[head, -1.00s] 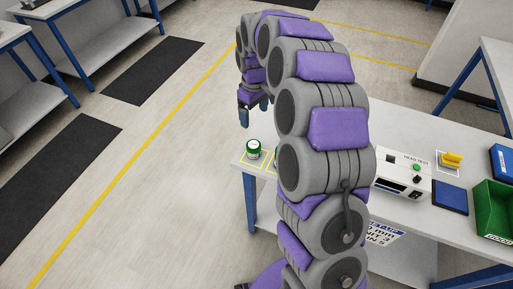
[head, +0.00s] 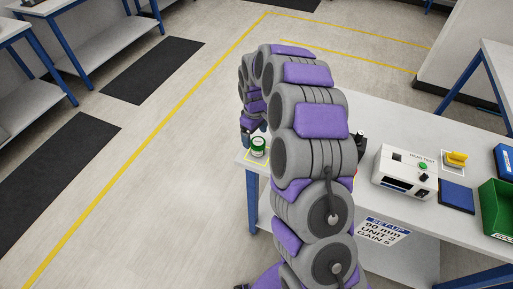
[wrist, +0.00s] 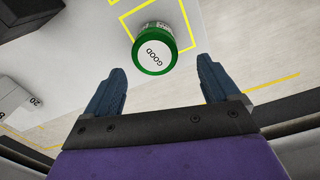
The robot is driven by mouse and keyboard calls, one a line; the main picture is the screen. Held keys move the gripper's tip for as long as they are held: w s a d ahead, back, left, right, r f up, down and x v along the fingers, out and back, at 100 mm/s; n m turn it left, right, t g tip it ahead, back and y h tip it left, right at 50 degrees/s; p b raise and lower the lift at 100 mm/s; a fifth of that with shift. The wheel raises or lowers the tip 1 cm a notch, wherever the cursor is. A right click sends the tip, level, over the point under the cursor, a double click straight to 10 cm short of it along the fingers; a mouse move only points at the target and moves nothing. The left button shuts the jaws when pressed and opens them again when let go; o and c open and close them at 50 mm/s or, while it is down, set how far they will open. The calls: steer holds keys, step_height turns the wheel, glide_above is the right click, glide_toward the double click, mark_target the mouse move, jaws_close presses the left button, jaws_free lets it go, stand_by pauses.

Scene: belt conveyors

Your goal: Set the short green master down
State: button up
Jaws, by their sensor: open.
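The short green master (head: 259,147) is a squat cylinder with a green band and a white top. It stands upright near the table's left corner, at a yellow outline.
The table (head: 400,122) also holds a white tester box (head: 405,172), a yellow item (head: 456,158), a dark blue pad (head: 456,196) and a green bin (head: 496,205) to the right. My arm hides the table's middle. Open floor lies left.

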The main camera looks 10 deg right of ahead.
mark_target(257, 141)
steer(key=shift+s+f, duration=0.1)
steer(key=shift+f, duration=0.2)
steer(key=f, duration=0.1)
steer(key=d+f+b, duration=0.1)
steer(key=f, duration=0.2)
steer(key=shift+s+d+f, duration=0.15)
steer(key=shift+d+f, duration=0.1)
steer(key=shift+d, duration=0.15)
steer(key=shift+a, duration=0.7)
steer(key=c, duration=0.5)
steer(key=shift+d, duration=0.5)
steer(key=c, duration=0.6)
steer(key=shift+c, duration=1.4)
steer(key=shift+a, duration=0.25)
steer(key=shift+a+r, duration=0.1)
steer(key=shift+r, duration=0.05)
